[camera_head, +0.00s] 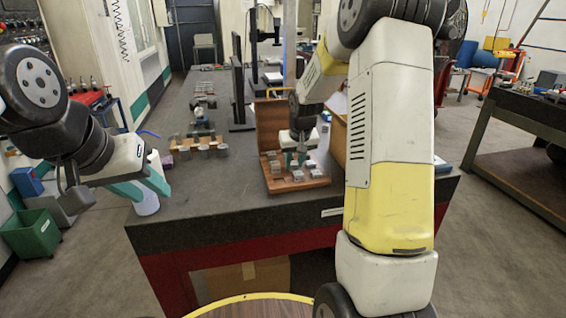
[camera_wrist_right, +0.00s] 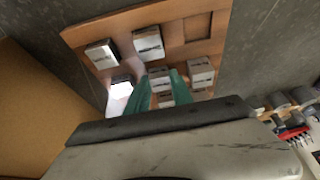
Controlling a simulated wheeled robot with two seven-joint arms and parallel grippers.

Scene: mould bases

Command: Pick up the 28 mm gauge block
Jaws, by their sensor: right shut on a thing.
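Several bright metal gauge blocks sit in a wooden tray (camera_head: 318,183), which also shows in the right wrist view (camera_wrist_right: 115,27). Their markings are too small to read, so I cannot tell which is the 28 mm one. My right gripper (camera_head: 296,156) points down over the tray. In the right wrist view its teal fingers (camera_wrist_right: 165,88) are shut on a gauge block (camera_wrist_right: 160,80) between other blocks. I cannot tell whether this block is clear of the tray. One pocket (camera_wrist_right: 198,27) is empty.
A wooden panel (camera_head: 268,122) stands behind the tray and another (camera_head: 338,128) at its right. Several metal pieces (camera_head: 200,147) stand left of the tray. A dark monitor (camera_head: 239,92) is farther back. The dark tabletop (camera_head: 215,190) is clear at the front left.

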